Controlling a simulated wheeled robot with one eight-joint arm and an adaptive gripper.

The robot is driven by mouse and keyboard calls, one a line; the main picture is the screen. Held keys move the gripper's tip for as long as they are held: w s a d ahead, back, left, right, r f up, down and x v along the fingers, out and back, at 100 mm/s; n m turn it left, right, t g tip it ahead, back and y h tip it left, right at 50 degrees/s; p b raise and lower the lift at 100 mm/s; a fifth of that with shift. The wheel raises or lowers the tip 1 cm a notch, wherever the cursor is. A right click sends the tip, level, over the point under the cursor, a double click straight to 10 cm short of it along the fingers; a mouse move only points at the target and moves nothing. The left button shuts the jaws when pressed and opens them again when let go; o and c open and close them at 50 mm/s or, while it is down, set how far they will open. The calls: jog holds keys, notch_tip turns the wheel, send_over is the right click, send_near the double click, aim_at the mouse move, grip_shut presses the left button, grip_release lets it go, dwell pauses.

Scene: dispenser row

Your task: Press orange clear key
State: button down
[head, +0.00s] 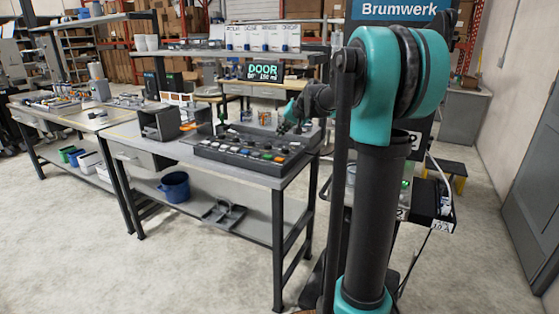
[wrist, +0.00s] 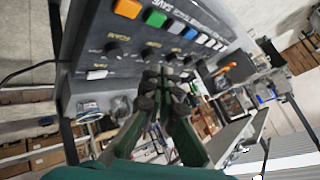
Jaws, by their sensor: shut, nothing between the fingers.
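A dark control panel (head: 250,150) lies on the grey workbench. In the wrist view the orange key (wrist: 127,8) is at the top edge, at the end of a row with a green key (wrist: 155,18), a grey key, a blue key and several white keys. My gripper (wrist: 163,92) is shut and empty; its fingertips appear in front of the panel's knobs, below the key row and apart from the orange key. I cannot tell whether they touch the panel. In the head view my gripper (head: 284,127) is over the panel's far right part.
A lit display (head: 264,72) reading "DOOR" stands behind the panel. A shelf with several white dispensers (head: 262,38) is behind. A blue bucket (head: 174,187) is on the lower shelf.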

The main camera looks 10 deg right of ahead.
aim_at(281, 160)
jog(key=shift+w+r, duration=0.15)
jog(key=shift+w, duration=0.05)
jog(key=shift+f, duration=4.45)
jog(key=shift+f, duration=0.1)
jog(key=shift+f, duration=0.3)
jog(key=shift+f, duration=0.45)
jog(key=shift+r, duration=0.9)
